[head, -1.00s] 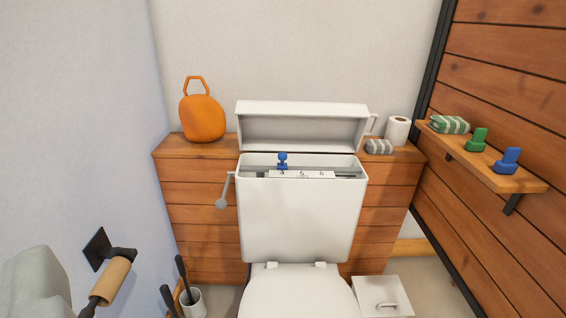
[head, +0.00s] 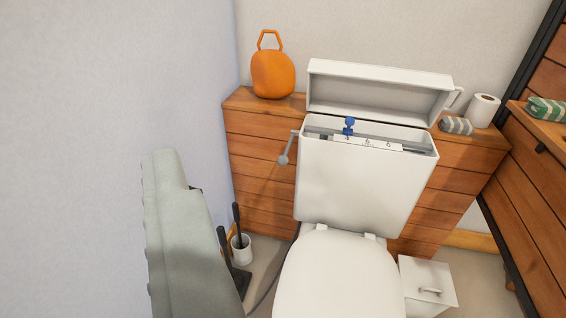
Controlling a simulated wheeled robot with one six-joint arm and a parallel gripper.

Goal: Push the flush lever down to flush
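The flush lever (head: 283,159) is a thin grey arm with a round knob, on the upper left side of the white toilet tank (head: 355,185). It hangs down at a slant from the tank. The tank lid (head: 378,90) is tilted up, and the inside shows a blue knob (head: 349,126) and a white numbered strip. A pale grey body (head: 183,240) at lower left looks like part of my arm or gripper. It is left of and nearer than the lever, apart from it in the picture. No fingertips can be made out.
The toilet seat lid (head: 338,280) is shut. A brush in a white holder (head: 241,250) stands left of the toilet, a white bin (head: 426,285) right. Walls bound both sides.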

